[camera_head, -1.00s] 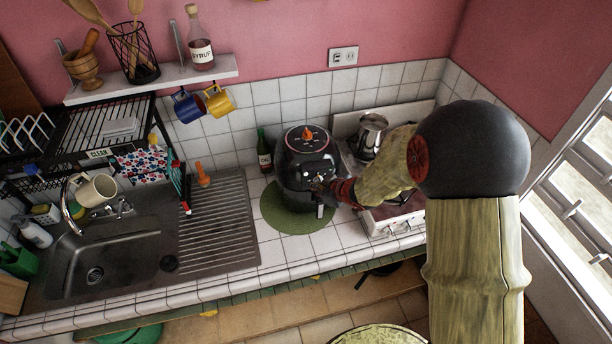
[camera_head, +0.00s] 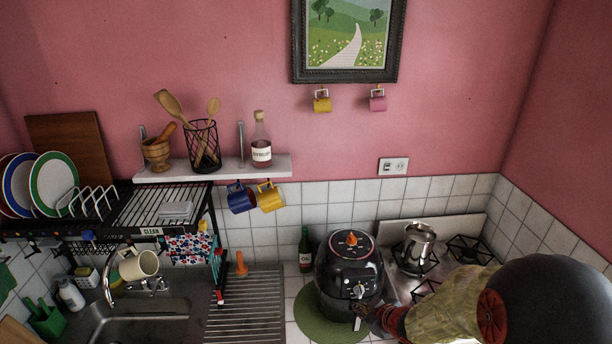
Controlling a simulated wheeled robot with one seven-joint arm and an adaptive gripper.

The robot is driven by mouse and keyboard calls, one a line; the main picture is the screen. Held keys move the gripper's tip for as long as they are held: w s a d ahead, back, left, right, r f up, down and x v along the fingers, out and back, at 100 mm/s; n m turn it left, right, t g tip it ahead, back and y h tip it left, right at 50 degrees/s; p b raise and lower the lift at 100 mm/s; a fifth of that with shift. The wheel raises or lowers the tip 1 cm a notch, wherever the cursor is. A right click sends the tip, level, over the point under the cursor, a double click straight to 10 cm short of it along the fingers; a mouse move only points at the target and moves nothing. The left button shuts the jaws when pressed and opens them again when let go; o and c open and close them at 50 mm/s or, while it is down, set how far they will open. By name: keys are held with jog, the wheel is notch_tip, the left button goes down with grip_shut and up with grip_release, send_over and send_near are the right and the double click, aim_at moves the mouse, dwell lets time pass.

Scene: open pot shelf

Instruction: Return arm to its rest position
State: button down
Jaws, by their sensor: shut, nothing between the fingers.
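My gripper (camera_head: 366,318) is at the lower right of the head view, just in front of the black air fryer (camera_head: 349,270). It is small and dark against the fryer, near the handle; I cannot tell whether it touches it. It is shut and holds nothing visible. My arm runs from the gripper to the right, its large dark joint at the lower right corner. The fryer stands upright on a round green mat (camera_head: 313,322), with an orange knob on top.
A steel pot (camera_head: 418,242) sits on the stove (camera_head: 405,284) behind my arm. A green bottle (camera_head: 305,250) stands left of the fryer. A white shelf (camera_head: 220,168) with blue and yellow mugs below hangs above the counter. The sink (camera_head: 150,326) is at lower left.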

jog(key=s+d+f+m+g+h+b, duration=0.25)
jog(key=s+d+m+g+h, duration=0.25)
jog(key=s+d, duration=0.6)
jog(key=s+a+r+m+t+y+b, duration=0.1)
jog(key=s+a+r+b, duration=0.1)
jog(key=s+a+b, duration=0.4)
jog(key=s+a+r+m+y+b, duration=0.1)
jog(key=s+a+r+b, duration=0.2)
jog(key=s+a+b, duration=0.4)
jog(key=shift+s+m+t+b, duration=0.35)
jog(key=shift+s+b, duration=1.15)
jog(key=shift+b, duration=2.1)
